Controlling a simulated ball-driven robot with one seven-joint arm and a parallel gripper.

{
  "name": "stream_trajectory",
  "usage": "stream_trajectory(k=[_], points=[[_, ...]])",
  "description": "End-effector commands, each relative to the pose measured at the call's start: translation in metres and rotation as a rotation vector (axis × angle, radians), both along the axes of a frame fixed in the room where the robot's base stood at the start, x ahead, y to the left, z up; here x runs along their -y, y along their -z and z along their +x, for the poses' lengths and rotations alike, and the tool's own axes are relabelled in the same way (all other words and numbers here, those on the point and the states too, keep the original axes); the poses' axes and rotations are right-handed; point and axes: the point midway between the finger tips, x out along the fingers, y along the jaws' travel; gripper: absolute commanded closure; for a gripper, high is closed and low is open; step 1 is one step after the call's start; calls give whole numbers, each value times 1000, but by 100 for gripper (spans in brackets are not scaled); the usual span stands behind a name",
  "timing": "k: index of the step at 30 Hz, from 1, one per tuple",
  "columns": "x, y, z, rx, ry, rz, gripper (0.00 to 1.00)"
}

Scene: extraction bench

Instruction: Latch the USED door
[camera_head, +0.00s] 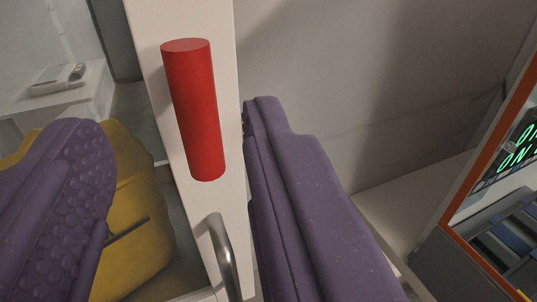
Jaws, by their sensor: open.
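A red cylindrical handle (194,112) stands out from a white door-frame post (150,62) in the upper left middle. Below it a curved metal handle (222,254) shows near the bottom edge. My gripper (175,160) is open, its two purple fingers on either side of the red handle in the picture. The left finger is at the lower left and the right finger is right of the post. No contact with the red handle is visible. No USED label is readable here, and I cannot tell whether the door is latched.
A yellow bag-like object (140,235) lies behind the left finger, seemingly behind glass. A white table (62,98) with a small device stands at upper left. An orange-framed unit (490,140) with a green-lettered display is at right. A bare grey wall (340,80) fills the upper middle.

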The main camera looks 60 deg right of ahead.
Motion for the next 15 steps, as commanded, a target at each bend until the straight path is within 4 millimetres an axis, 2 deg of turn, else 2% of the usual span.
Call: stream_trajectory(k=[9,15], points=[[38,3,34,2,9,-2,53],[53,1,50,2,7,-2,53]])
